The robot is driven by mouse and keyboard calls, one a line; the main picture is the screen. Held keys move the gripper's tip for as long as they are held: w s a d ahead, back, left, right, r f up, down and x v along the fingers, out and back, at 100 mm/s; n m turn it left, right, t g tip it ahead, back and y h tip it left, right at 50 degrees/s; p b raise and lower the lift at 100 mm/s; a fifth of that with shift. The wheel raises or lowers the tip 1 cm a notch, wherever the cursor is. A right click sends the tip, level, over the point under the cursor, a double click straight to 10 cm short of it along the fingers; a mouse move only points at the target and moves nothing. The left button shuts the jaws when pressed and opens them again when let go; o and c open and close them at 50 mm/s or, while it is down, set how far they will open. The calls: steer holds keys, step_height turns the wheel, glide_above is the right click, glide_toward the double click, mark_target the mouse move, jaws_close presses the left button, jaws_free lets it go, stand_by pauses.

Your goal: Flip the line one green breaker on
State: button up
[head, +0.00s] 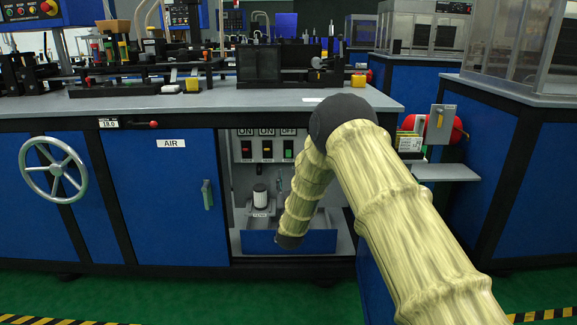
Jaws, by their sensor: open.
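The green breaker (288,149) is the rightmost of three switches on a grey panel (256,138) inside the open cabinet bay under the bench. The sign above it reads OFF. The two red breakers to its left (246,150) (267,150) have signs that read ON. My arm, in a pale yellow sleeve, comes from the lower right, bends at a dark joint and hangs down in front of the bay's right side. Its sleeved lower section passes just right of the green breaker. I cannot make out my gripper's fingers; the arm's end hides what lies beyond it.
A blue-fronted tray (262,243) sits at the bay's bottom, with a white-topped cylinder (260,197) above it. The blue AIR door (168,200) is left of the bay. The benchtop (180,103) overhangs it. A grey side shelf (446,172) stands right. Green floor is clear in front.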

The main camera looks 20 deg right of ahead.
mark_target(288, 157)
steer(key=b+x, duration=0.3)
steer(key=x, duration=0.7)
steer(key=shift+w+d+r+b, duration=0.1)
steer(key=shift+w+r+b, duration=0.05)
steer(key=shift+w+b, duration=0.2)
steer(key=shift+s, duration=0.1)
jaws_close()
